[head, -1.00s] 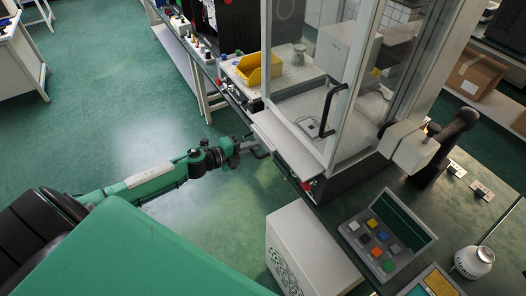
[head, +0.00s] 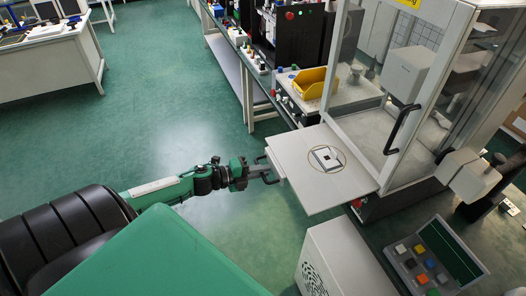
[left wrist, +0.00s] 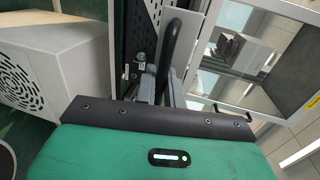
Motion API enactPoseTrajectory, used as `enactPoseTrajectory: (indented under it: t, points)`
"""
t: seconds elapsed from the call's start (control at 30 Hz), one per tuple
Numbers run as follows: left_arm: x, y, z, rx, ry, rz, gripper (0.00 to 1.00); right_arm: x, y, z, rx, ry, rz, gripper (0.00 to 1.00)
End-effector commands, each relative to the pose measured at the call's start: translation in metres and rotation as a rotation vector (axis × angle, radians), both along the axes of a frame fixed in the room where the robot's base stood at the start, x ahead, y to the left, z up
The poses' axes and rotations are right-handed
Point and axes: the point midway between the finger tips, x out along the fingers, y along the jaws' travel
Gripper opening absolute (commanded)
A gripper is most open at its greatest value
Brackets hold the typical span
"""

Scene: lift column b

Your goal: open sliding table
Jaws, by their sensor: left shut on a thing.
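The sliding table (head: 302,185), a flat light grey plate, sticks out well to the left from the glass-walled cabinet (head: 383,120). A small square holder (head: 327,158) inside a ring mark lies on it. My left gripper (head: 260,172) is at the plate's outer left edge, shut on the dark handle there. In the left wrist view the black handle (left wrist: 172,42) runs between the grey fingers (left wrist: 160,90). My right gripper is not in view.
A vented white box (head: 345,262) stands below the plate at the front. A bench with a yellow bin (head: 312,82) lies behind it. A button panel (head: 435,260) is at the lower right. The green floor (head: 150,110) to the left is clear.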

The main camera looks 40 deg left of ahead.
Motion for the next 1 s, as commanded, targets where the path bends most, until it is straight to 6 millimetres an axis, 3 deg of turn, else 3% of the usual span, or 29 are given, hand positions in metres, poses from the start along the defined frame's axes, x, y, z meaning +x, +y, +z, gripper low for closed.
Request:
enactPoseTrajectory:
  t: [0.27,0.3,0.37,0.73,1.0]
  points:
    - [0.0,0.0,-0.001,0.001,0.001,0.001,0.0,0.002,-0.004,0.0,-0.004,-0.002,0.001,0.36]
    - [0.0,0.0,-0.001,0.001,0.001,0.002,0.18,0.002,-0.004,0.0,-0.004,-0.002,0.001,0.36]
    - [0.0,0.0,-0.001,0.001,0.001,0.001,0.28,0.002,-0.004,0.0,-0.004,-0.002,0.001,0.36]
    - [-0.002,0.001,0.0,0.001,0.001,0.001,0.28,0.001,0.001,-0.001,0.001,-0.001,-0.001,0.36]
    - [-0.025,0.014,0.002,0.001,0.003,0.0,0.28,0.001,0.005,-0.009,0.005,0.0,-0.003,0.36]
